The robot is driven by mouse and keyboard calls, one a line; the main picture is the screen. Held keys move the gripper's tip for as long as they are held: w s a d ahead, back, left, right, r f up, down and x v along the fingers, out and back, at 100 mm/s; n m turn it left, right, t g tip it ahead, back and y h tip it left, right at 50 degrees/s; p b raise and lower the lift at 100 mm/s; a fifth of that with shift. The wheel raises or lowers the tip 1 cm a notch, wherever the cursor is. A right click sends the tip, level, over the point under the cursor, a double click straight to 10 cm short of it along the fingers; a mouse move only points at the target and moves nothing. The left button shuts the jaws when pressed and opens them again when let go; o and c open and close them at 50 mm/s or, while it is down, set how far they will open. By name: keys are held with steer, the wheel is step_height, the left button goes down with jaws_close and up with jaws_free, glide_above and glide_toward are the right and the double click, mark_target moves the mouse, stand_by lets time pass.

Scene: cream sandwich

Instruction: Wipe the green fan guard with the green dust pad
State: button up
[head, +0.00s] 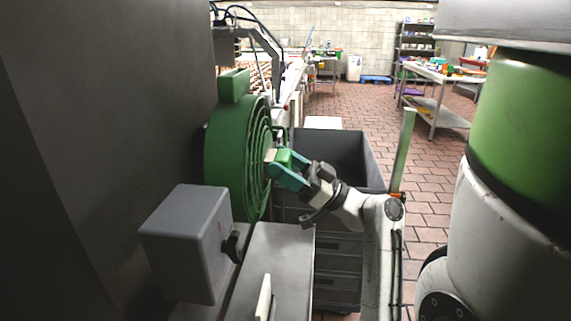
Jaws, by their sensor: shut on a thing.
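The green fan guard (257,178) is a round set of concentric rings on the front of a green fan housing (224,150), left of centre in the head view. It faces right. My gripper (279,167) is at the right side of the guard, near its middle height. It is shut on the green dust pad (284,156), which sits between the fingers close against the guard. I cannot tell for sure whether the pad touches the rings. The teal fingers hide part of the pad.
A grey box with a black knob (186,243) stands in front of the fan. A grey metal surface (272,262) lies below the guard. A dark grey crate stack (345,150) stands behind and below my arm. Tiled floor (425,170) is open to the right, towards a work table (440,73).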

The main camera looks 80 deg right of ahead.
mark_target(286, 152)
steer(key=shift+s+a+b, duration=0.1)
steer(key=shift+a+b, duration=0.55)
steer(key=shift+a, duration=0.85)
steer(key=shift+r, duration=0.6)
steer(key=shift+w+d+f+b, duration=0.1)
steer(key=shift+w+d+b, duration=0.05)
steer(key=shift+d+b, duration=0.95)
steer(key=shift+w+d+b, duration=0.1)
steer(key=shift+d+b, duration=0.65)
steer(key=shift+d, duration=1.15)
steer(key=shift+d+b, duration=0.8)
steer(key=shift+b, duration=0.2)
steer(key=shift+d+b, duration=0.35)
steer(key=shift+d, duration=0.35)
